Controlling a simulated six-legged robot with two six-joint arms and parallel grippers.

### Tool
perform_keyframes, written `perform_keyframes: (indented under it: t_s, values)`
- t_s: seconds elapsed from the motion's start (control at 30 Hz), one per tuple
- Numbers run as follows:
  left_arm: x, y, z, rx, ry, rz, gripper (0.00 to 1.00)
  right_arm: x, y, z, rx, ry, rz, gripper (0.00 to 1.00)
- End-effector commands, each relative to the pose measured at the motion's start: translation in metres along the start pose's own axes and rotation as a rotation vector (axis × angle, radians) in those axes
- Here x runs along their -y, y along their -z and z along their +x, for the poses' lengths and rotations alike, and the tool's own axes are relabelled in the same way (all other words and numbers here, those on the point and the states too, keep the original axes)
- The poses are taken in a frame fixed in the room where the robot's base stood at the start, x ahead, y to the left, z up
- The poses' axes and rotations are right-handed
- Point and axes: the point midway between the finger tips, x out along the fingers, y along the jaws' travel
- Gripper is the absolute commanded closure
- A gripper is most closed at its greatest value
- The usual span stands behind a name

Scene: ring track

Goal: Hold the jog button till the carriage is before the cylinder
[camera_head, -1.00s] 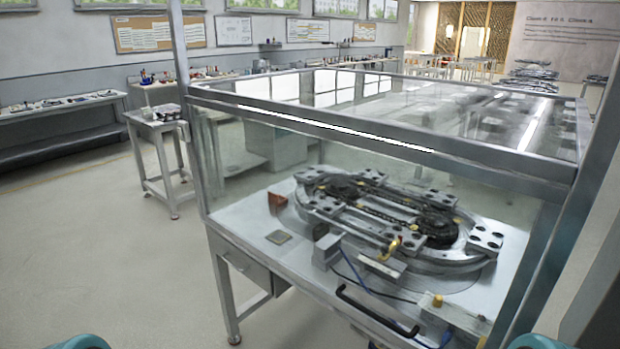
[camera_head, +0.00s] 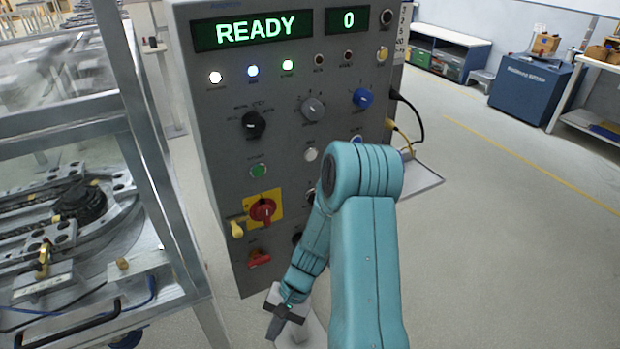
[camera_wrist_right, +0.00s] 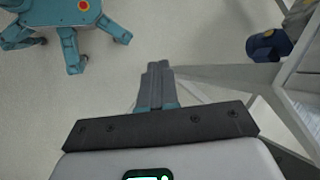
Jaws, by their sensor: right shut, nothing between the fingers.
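The grey control panel (camera_head: 215,150) stands in the middle of the head view, with READY and 0 lit in green. It carries several buttons and knobs, among them a green button (camera_head: 258,170) and a white button (camera_head: 311,154). I cannot read which one is the jog button. My right gripper (camera_head: 276,324) hangs below and in front of the panel, apart from it, shut and empty. The right wrist view also shows its closed fingers (camera_wrist_right: 158,76). The ring track (camera_head: 120,215) is partly in view at left; I cannot single out the carriage or the cylinder. My left gripper is out of view.
A metal enclosure post (camera_head: 150,150) stands between the track and the panel. A red rotary switch (camera_head: 263,209) on a yellow plate sits low on the panel. My right arm hides part of the panel's lower right. Open floor lies to the right.

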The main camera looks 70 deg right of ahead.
Motion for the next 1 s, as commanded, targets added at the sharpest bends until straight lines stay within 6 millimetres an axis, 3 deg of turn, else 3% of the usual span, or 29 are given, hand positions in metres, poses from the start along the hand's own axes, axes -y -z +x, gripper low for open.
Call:
perform_keyframes:
  t_s: [0.03, 0.3, 0.6, 0.8, 1.0]
  values:
    - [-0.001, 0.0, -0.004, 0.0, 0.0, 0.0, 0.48, 0.0, 0.009, -0.029, -0.021, 0.067, 0.067, 1.0]
    - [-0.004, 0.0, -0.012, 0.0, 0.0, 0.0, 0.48, 0.001, 0.029, -0.161, -0.116, 0.42, 0.263, 1.0]
    - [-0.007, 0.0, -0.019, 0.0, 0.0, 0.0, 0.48, -0.003, 0.016, -0.303, -0.294, 0.74, 0.273, 1.0]
    - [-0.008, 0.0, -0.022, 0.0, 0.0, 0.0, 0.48, -0.003, -0.003, -0.359, -0.385, 0.849, 0.226, 1.0]
    - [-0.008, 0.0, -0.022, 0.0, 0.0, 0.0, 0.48, -0.002, -0.011, -0.376, -0.414, 0.881, 0.204, 1.0]
